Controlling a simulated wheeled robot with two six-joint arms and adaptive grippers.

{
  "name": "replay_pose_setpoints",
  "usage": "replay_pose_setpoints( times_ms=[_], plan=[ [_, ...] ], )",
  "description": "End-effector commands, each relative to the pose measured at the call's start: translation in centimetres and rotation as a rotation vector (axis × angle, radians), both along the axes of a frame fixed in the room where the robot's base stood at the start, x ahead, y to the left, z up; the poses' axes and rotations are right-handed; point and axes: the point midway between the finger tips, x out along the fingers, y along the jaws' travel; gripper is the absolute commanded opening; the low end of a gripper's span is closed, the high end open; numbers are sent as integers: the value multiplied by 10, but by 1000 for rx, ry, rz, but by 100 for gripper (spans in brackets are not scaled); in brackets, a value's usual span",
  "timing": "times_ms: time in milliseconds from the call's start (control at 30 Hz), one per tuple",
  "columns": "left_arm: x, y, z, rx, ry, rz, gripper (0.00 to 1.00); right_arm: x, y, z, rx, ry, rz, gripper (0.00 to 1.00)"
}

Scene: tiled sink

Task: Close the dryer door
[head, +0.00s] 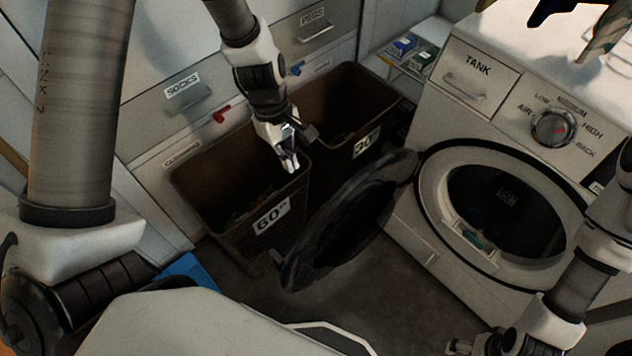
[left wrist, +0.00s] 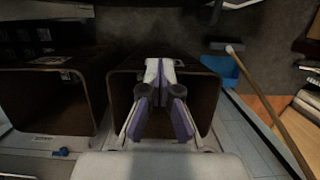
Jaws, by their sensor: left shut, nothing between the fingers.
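The dryer (head: 405,232) stands at the right in the head view, with a dark round opening (head: 515,205) inside a white ring. Its round dark door (head: 350,222) is wide open, swung out to the left of the opening. My left gripper (head: 291,164) is shut and empty, above the 60° basket and up and left of the door, apart from it. In the left wrist view its fingertips (left wrist: 153,66) are together over a basket. My right gripper (head: 472,346) is low at the bottom edge in front of the dryer; its fingers are too small and dark to read.
Two brown laundry baskets, one marked 60° (head: 270,218) and one marked 90° (head: 366,144), stand left of the door. White drawers (head: 190,95) line the wall behind. A blue object (head: 190,270) lies on the floor. Some grey floor (head: 395,285) below the door is clear.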

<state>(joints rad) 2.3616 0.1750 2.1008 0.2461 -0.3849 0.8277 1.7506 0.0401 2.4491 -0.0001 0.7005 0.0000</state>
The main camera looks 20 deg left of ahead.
Motion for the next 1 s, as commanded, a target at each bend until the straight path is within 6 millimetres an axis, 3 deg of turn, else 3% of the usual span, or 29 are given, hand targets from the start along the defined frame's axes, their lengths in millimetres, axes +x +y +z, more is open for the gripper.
replay_pose_setpoints(
  times_ms=[500,700,1000],
  plan=[
    [-12,-25,-104,5,1,-8,0,-1,0,-51,0,2,0,86],
    [-24,-51,-98,5,0,-9,0,-1,0,-64,0,2,0,86],
    [-26,-58,-94,2,-1,-6,0,-1,0,-65,0,2,0,86]
  ],
)
